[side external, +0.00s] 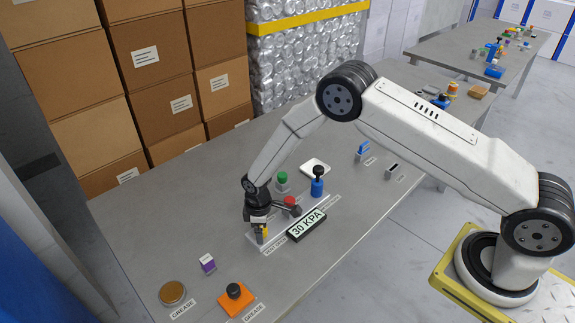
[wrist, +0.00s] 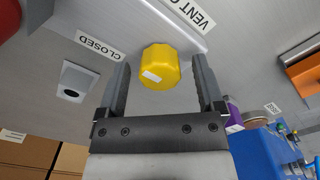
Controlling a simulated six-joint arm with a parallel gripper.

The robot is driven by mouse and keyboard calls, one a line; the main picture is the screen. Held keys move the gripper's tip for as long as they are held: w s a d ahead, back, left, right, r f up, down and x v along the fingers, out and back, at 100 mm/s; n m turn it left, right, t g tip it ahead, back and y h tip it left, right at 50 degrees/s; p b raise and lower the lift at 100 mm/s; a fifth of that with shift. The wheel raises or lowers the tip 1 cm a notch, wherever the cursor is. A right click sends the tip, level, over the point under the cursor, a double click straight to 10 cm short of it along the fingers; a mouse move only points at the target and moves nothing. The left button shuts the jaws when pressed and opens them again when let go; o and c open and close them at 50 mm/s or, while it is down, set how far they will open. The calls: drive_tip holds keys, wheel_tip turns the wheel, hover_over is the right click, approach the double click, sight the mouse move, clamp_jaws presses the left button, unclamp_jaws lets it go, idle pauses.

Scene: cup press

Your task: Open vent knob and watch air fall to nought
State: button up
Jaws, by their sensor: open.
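The yellow vent knob (wrist: 161,67) is faceted and bears a short white mark. In the wrist view it sits between the two fingers of my gripper (wrist: 161,75), with a gap on both sides. My gripper is open. In the side view, my gripper (side external: 259,228) is low over the grey plate at the table's middle, and a bit of the yellow knob (side external: 264,231) shows by it. A label reading CLOSED (wrist: 101,45) and a partly cut-off VENT label (wrist: 192,14) lie near the knob. The display (side external: 307,224) reads 30 KPA.
A red part (side external: 289,201) and a blue post with a black top (side external: 317,184) stand close right of my gripper. A green button (side external: 282,179) and white dish (side external: 315,168) are behind. A purple block (side external: 207,263), grease pot (side external: 172,292) and orange block (side external: 236,298) stand front left.

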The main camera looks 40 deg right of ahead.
drive_tip(key=shift+f, duration=0.1)
clamp_jaws()
drive_tip(key=shift+m, duration=0.5)
drive_tip(key=m, duration=0.3)
drive_tip(key=shift+m, duration=0.4)
drive_tip(key=m, duration=1.3)
